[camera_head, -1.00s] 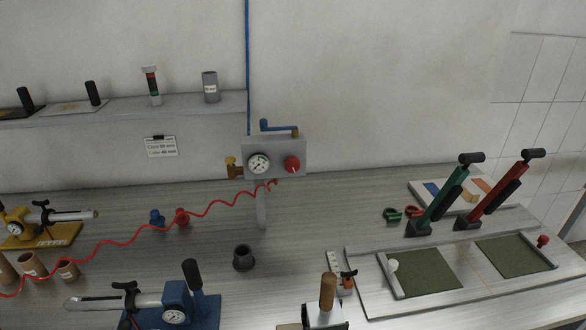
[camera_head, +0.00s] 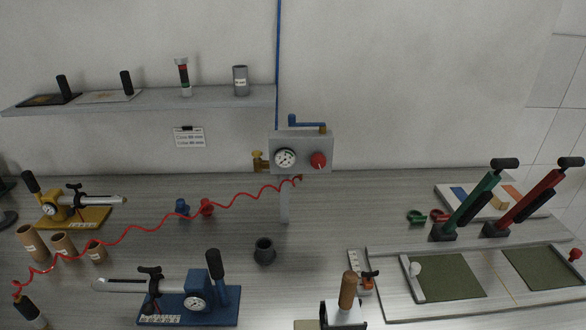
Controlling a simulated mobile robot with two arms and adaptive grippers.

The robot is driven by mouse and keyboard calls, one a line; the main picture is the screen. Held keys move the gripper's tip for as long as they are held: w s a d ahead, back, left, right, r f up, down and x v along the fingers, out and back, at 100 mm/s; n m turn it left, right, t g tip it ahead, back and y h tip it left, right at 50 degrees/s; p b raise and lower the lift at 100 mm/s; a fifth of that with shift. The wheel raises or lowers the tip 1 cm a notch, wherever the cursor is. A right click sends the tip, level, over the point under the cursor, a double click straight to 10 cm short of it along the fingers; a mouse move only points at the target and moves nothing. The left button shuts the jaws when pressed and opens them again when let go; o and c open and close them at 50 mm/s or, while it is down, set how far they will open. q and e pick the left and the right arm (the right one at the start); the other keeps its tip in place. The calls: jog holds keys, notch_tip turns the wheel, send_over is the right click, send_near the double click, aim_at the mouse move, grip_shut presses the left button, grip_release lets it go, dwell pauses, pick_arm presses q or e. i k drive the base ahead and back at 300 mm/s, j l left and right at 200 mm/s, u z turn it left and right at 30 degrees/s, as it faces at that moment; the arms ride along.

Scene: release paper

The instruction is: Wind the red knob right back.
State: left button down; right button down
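A red knob (camera_head: 318,160) sits on the right of the front face of a grey control box (camera_head: 301,142). A round white gauge (camera_head: 285,158) is to its left on the same face. The box stands on a post behind the bench, with a blue lever (camera_head: 305,122) on top and a brass fitting (camera_head: 260,161) at its left side. A coiled red hose (camera_head: 150,226) runs from under the box to the lower left. Another, smaller red knob (camera_head: 575,254) is at the far right edge by a green pad. Neither gripper shows in the head view.
A blue clamp tool with a gauge (camera_head: 190,300) and a yellow one (camera_head: 75,210) stand on the left of the bench. A dark cup (camera_head: 264,251) stands below the box. Green (camera_head: 466,207) and red (camera_head: 525,203) levers rise at right. A shelf (camera_head: 150,102) hangs at upper left.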

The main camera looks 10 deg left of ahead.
aim_at(317, 161)
jog(key=i+l, duration=0.1)
jog(key=l, duration=0.75)
jog(key=l+u, duration=0.1)
jog(key=l, duration=0.75)
jog(key=i, duration=0.05)
